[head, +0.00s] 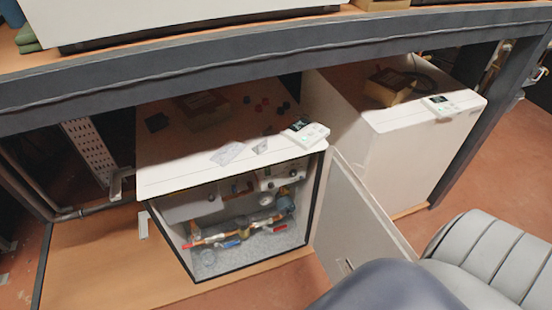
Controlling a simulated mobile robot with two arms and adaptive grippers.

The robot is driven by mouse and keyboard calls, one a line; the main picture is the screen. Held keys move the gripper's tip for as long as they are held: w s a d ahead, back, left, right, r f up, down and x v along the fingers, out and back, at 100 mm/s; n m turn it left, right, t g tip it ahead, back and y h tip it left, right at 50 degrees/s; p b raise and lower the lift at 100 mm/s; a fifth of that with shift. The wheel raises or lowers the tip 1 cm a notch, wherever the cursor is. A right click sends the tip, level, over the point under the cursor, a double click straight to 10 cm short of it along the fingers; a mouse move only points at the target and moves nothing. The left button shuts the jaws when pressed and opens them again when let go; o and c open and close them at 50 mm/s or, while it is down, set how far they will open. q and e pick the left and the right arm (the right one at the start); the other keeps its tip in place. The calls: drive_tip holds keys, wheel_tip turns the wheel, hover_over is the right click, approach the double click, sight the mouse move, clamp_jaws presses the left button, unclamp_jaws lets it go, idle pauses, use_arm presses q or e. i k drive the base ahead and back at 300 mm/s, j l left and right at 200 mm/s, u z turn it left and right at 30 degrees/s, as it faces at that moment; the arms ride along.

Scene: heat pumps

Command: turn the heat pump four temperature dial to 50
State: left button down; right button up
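Two white heat pump cabinets stand under a dark frame. The left cabinet (160,178) has its door (350,225) swung open to the right. Inside are copper pipes, a red-handled valve (194,243), a blue-handled valve (230,244) and round gauge-like parts (284,205). A white control unit with a dark screen (305,133) lies on its top front right corner. The right cabinet (400,160) is closed, with a similar unit (450,105) on top. I cannot tell which one is heat pump four. No dial setting is readable. Neither gripper is in view.
A dark beam (270,65) crosses above both cabinets. Small black and red parts (262,104) and papers (228,153) lie on the left cabinet's top. A ribbed grey form (490,250) fills the lower right. Reddish floor (515,150) is clear at right.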

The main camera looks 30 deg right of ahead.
sight(292, 174)
drive_tip(key=z, duration=1.25)
drive_tip(key=l, duration=0.35)
drive_tip(key=k, duration=0.05)
